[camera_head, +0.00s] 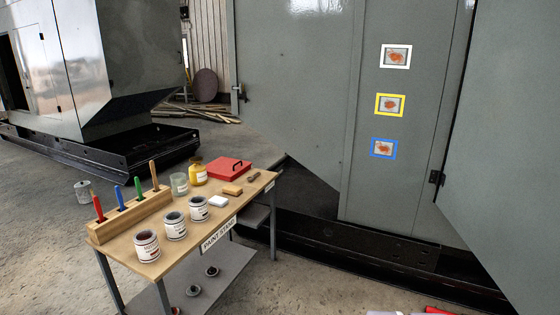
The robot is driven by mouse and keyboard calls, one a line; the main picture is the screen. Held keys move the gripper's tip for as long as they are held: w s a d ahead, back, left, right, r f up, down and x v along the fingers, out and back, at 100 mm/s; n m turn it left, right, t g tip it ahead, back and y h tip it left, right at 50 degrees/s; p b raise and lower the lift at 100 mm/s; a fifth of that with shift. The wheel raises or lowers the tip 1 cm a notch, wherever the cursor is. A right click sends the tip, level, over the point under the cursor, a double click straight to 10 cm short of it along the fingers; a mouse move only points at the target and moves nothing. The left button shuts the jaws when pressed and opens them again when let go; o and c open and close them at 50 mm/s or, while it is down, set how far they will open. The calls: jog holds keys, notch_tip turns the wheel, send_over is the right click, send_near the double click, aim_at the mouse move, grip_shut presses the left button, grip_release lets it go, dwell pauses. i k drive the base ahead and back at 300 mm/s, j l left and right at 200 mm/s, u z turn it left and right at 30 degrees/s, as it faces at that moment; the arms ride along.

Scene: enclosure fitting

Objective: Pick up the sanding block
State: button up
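A small tan block (232,190), which looks like the sanding block, lies on the wooden top of the paint stand (186,228). The tan block's upper side is uncovered. My gripper is not in view.
A grey enclosure (300,90) with framed rust patches rises behind and right. Concrete floor lies in front.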

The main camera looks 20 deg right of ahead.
aim_at(229, 190)
jog(key=i+l+u, duration=0.2)
jog(key=i, duration=0.3)
jog(key=i+l+u, duration=0.25)
jog(key=i, duration=0.25)
jog(key=i+l+u, duration=0.2)
jog(key=i+l, duration=0.2)
jog(key=i+l+u, duration=0.2)
jog(key=i+l, duration=0.25)
jog(key=i+l+u, duration=0.25)
jog(key=i+l, duration=0.15)
jog(key=i+l+u, duration=0.2)
jog(key=i+l, duration=0.15)
jog(key=l, duration=0.3)
jog(key=i+l+u, duration=0.2)
jog(key=l, duration=0.45)
jog(key=i+j, duration=0.05)
jog(key=i, duration=0.05)
